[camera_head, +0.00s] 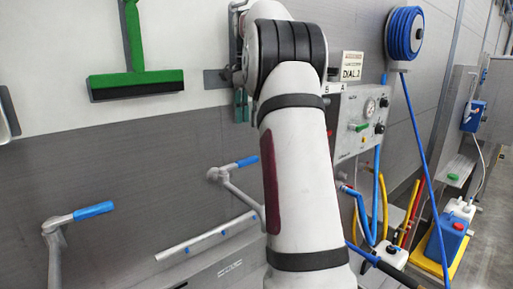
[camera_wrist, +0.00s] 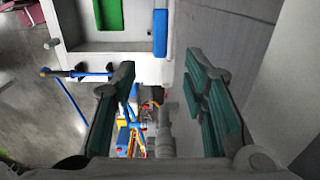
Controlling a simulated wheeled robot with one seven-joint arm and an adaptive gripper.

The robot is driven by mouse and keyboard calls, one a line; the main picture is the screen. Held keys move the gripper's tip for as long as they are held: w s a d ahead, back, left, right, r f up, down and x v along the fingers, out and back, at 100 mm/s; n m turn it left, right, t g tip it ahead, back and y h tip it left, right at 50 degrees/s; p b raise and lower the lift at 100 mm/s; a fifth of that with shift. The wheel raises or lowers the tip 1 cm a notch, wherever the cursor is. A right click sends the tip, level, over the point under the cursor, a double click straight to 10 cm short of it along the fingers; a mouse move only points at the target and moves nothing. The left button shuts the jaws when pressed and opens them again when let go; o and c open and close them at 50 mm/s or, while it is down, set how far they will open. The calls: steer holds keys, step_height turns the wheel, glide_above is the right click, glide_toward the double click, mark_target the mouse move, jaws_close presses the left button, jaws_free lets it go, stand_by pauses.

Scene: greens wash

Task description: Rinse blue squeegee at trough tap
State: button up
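My gripper (camera_wrist: 160,100) is open in the wrist view, with teal pads on both fingers and nothing held between them. In the head view my arm hides most of it, close to the wall. I cannot make out a blue squeegee for certain in either view. A green squeegee (camera_head: 136,82) hangs on the white wall panel at the upper left. Two taps with blue lever handles show below it, one at the left (camera_head: 93,210) and one near the middle (camera_head: 247,161). A blue bar (camera_wrist: 161,33) shows beyond the fingers; I cannot tell what it is.
A control panel (camera_head: 360,118) with a gauge and a blue hose reel (camera_head: 404,34) are on the wall to the right. Hoses hang below the panel. A blue container (camera_head: 446,240) stands at the lower right. A grey wall runs close beside my gripper.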

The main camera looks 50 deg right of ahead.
mark_target(250, 158)
steer(key=f+p, duration=0.1)
steer(key=f, duration=0.2)
steer(key=f+p, duration=0.1)
steer(key=f, duration=0.6)
steer(key=shift+s+d+f+p, duration=0.15)
steer(key=shift+d+f+p, duration=0.1)
steer(key=shift+p, duration=0.15)
steer(key=shift+f, duration=0.8)
jaws_close()
